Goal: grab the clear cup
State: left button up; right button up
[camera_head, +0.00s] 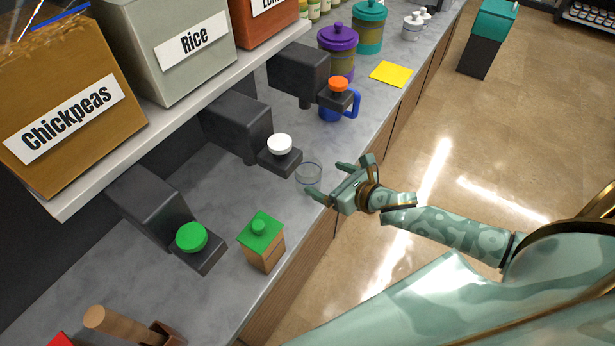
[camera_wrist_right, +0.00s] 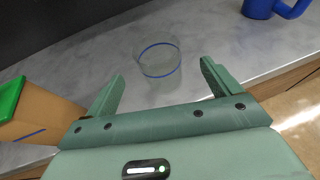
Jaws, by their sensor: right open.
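The clear cup (camera_head: 308,173) stands upright on the grey counter, in front of the dispenser with the white knob. It is see-through with a blue band, and it also shows in the right wrist view (camera_wrist_right: 159,62). My right gripper (camera_head: 328,181) is open at the counter's front edge, with its fingers pointing toward the cup. In the right wrist view the cup is ahead of the two fingertips, roughly centred between them, and nothing is held. My left gripper is not in view.
A wooden box with a green lid (camera_head: 262,243) stands nearer on the counter. A blue mug (camera_head: 329,111) stands farther along, under the dispenser with the orange knob (camera_head: 338,84). The green-knob dispenser (camera_head: 191,238) juts out at left. A yellow sheet (camera_head: 391,74) lies farther back.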

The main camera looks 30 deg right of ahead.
aim_at(308, 174)
jog(key=x, duration=0.3)
jog(key=shift+d, duration=0.15)
jog(key=x, duration=0.2)
jog(key=b+x, duration=0.1)
jog(key=x, duration=0.2)
jog(key=shift+s+f, duration=0.1)
jog(key=shift+f, duration=0.35)
jog(key=c, duration=1.1)
